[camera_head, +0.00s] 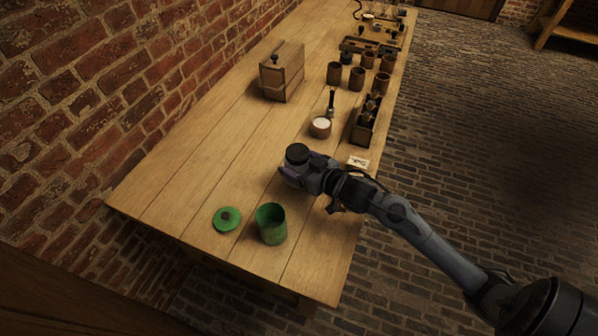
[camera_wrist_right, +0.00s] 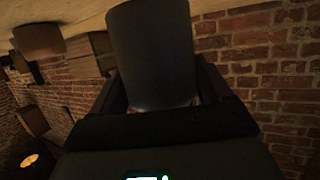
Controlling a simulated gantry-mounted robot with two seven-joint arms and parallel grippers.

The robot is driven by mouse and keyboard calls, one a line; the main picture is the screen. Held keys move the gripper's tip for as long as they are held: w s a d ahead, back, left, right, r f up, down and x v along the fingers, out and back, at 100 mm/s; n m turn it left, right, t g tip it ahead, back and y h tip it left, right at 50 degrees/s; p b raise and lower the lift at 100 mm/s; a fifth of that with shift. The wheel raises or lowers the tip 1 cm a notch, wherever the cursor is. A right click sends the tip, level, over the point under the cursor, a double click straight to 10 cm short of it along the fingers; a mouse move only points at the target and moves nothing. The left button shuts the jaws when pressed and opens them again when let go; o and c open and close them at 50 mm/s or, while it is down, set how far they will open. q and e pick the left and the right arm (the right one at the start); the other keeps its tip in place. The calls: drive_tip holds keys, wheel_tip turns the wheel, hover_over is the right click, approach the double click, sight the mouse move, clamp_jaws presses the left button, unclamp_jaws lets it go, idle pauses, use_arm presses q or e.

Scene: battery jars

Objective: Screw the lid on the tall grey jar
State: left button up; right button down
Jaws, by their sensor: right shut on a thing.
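The tall grey jar (camera_wrist_right: 152,55) stands between the fingers of my right gripper (camera_head: 300,172) in the right wrist view, and the gripper is shut on it. In the head view only its dark round top (camera_head: 297,152) shows above the fingers. I cannot tell whether that top is a lid or a dark opening. The right gripper (camera_wrist_right: 160,100) hides the jar's lower part in the head view. No separate grey lid can be made out on the table. My left gripper is not in view.
An open green jar (camera_head: 271,226) and its green lid (camera_head: 227,219) are at the near end of the table (camera_head: 180,200). A wooden box (camera_head: 282,75), a small bowl (camera_head: 320,127), a dark rack (camera_head: 366,125) and several brown cups (camera_head: 357,78) stand farther back. A white card (camera_head: 358,162) lies near the right edge.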

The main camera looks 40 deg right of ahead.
wheel_tip(320, 180, down, 3)
drive_tip(key=shift+f+b, duration=0.15)
drive_tip(key=shift+b, duration=0.5)
unclamp_jaws()
drive_tip(key=shift+f, duration=0.1)
